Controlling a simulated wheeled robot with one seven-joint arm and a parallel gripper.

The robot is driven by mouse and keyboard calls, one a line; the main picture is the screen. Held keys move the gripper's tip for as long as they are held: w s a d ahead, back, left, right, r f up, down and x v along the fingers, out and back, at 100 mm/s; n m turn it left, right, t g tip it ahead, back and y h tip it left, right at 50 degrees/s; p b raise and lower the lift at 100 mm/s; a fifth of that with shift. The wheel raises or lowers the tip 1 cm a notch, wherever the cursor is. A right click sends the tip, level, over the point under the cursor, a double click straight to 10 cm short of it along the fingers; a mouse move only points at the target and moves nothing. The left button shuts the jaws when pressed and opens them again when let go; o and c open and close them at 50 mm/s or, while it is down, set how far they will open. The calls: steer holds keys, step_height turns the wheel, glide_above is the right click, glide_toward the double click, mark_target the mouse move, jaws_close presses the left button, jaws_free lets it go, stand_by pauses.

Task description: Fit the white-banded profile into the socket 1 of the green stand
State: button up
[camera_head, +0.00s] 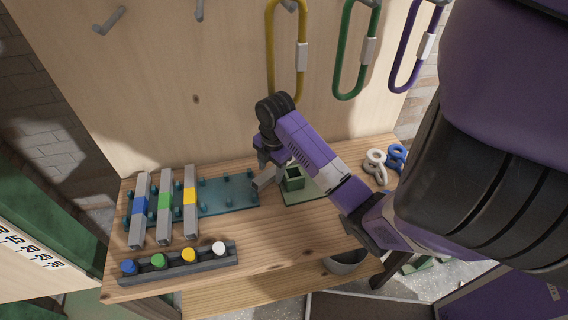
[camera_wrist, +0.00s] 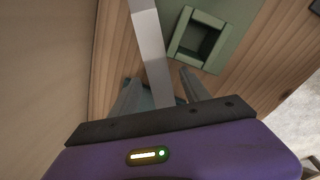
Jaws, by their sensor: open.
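The white-banded profile, a grey bar (camera_wrist: 156,75) with a paler stretch (camera_wrist: 148,25), runs between my open fingers in the wrist view, with a gap on each side. In the head view its grey end (camera_head: 264,181) shows below my gripper (camera_head: 266,160), which hides most of it. My gripper also shows in the wrist view (camera_wrist: 160,90), its jaws apart. The green stand (camera_head: 300,194) is just right of the profile. Its square, open socket (camera_wrist: 198,44) looks empty in the wrist view. I cannot read a socket number.
Left, a teal pegged rack (camera_head: 222,194) bears blue-, green- and yellow-banded profiles (camera_head: 164,205). A grey strip (camera_head: 190,264) with coloured knobs lies in front. White and blue ringed pieces (camera_head: 376,166) are right. Coloured loops (camera_head: 342,60) hang on the back panel.

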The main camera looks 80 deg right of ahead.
steer(key=shift+f, duration=0.85)
steer(key=shift+c, duration=0.4)
jaws_close()
steer(key=shift+w+r, duration=0.15)
